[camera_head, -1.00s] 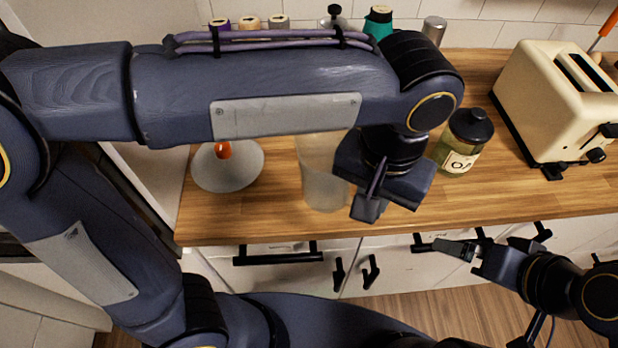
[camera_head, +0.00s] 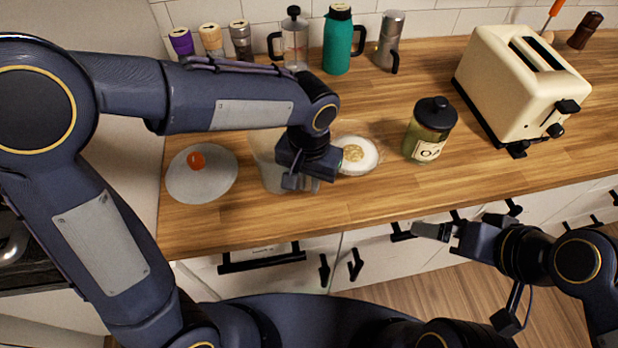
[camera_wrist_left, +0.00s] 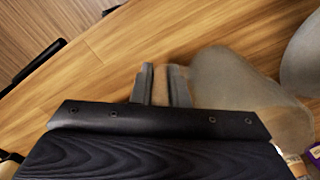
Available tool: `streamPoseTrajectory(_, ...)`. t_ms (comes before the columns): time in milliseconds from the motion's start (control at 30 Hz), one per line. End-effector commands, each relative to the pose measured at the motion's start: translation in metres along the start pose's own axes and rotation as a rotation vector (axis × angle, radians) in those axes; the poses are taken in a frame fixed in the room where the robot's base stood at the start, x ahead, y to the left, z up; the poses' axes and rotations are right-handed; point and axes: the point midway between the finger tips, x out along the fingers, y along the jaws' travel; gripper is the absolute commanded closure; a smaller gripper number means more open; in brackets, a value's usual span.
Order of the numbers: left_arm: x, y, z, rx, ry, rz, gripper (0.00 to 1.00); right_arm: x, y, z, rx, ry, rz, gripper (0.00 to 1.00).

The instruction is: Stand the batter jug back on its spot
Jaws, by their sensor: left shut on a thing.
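The batter jug (camera_head: 270,168) is a translucent, pale grey vessel over the wooden counter, partly hidden behind my left arm and gripper. My left gripper (camera_head: 302,183) is at the jug's right side, shut on it, pointing down. In the left wrist view, the fingers (camera_wrist_left: 166,84) are close together beside the blurred grey jug wall (camera_wrist_left: 225,75). I cannot tell whether the jug's base touches the counter. My right gripper (camera_head: 432,231) hangs in front of the cabinet fronts, away from the jug; its finger gap is unclear.
A grey disc (camera_head: 203,186) with an orange knob lies left of the jug. A clear bowl (camera_head: 367,165) with white and yellow contents is close on the right. A lidded jar (camera_head: 430,135) and toaster (camera_head: 520,85) stand farther right. A teal flask (camera_head: 338,48) stands behind.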

Motion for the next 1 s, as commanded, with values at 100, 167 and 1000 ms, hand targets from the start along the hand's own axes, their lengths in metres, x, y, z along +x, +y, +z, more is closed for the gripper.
streamPoseTrajectory(100, 0.002, 0.000, 0.000, -0.001, 0.001, 0.000, 1.00, 0.000, 0.000, 0.000, 0.000, 0.000, 0.000, 0.01)
streamPoseTrajectory(167, 0.002, 0.000, 0.000, -0.001, 0.001, 0.000, 1.00, 0.000, 0.000, 0.000, 0.000, 0.000, 0.000, 0.01)
streamPoseTrajectory(1000, -0.018, 0.001, -0.001, -0.001, 0.006, 0.002, 0.64, -0.001, 0.000, 0.000, 0.000, 0.000, 0.000, 0.01)
